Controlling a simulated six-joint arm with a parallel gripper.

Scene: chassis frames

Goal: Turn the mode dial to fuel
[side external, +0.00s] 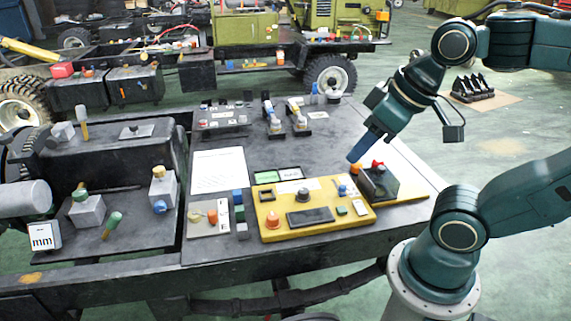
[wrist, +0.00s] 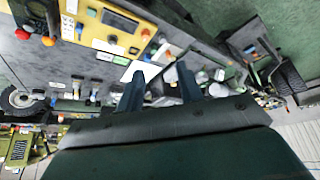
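A yellow control panel (side external: 268,222) lies on the dark bench, and part of it shows at the top of the wrist view (wrist: 88,32). A dark round knob (side external: 303,195) stands near its upper middle; it looks like the mode dial, but its markings are too small to read. My gripper (side external: 357,156) is in the air above and to the right of the panel, near a black box, pointing down and left, apart from the knob. In the wrist view its two blue fingers (wrist: 160,88) are spread with nothing held between them.
The black box (side external: 378,187) with red and orange knobs stands at the panel's right end. The panel also carries an orange button (side external: 273,220), a dark display (side external: 310,216) and a blue knob (side external: 342,190). A white sheet (side external: 218,170) lies behind left.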

